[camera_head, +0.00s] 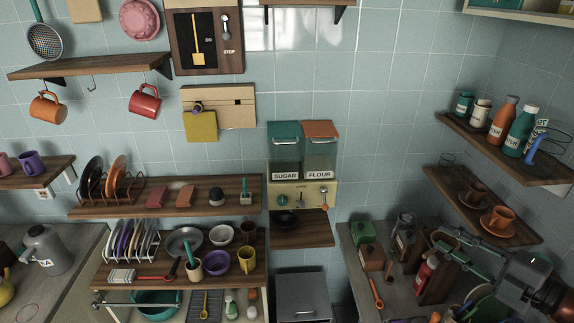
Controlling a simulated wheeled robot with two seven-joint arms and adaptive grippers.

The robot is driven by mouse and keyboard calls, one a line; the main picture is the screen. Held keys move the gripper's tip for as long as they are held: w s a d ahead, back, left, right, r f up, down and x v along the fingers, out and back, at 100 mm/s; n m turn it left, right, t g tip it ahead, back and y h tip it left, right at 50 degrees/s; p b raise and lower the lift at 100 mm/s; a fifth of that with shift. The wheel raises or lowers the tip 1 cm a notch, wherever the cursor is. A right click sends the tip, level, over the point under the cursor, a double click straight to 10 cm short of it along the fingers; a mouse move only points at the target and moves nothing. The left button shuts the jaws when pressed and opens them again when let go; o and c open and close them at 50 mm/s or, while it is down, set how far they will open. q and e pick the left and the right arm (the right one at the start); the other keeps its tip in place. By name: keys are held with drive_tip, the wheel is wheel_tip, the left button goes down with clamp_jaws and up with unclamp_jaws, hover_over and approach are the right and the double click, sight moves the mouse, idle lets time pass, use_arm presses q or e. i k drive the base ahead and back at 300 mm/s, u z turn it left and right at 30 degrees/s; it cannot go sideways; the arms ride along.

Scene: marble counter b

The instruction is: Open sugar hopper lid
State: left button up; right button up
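The sugar hopper (285,155) hangs on the tiled wall near the middle of the head view. It is a clear bin with a white SUGAR label and a teal lid (285,130) on top. The lid looks closed. My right gripper (452,231) is at the lower right, well away from the hopper and lower than it. Its two fingers point left and are spread apart, with nothing seen held between them.
The flour hopper (320,155) with an orange lid (320,129) adjoins the sugar hopper on the right. A cream dispenser panel (303,193) and a wooden shelf (318,232) are below. Bottles and jars crowd the right counter near my gripper. The wall right of the hoppers is clear.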

sight(278, 130)
drive_tip(key=u, duration=0.8)
drive_tip(key=i, duration=1.25)
drive_tip(key=z, duration=0.25)
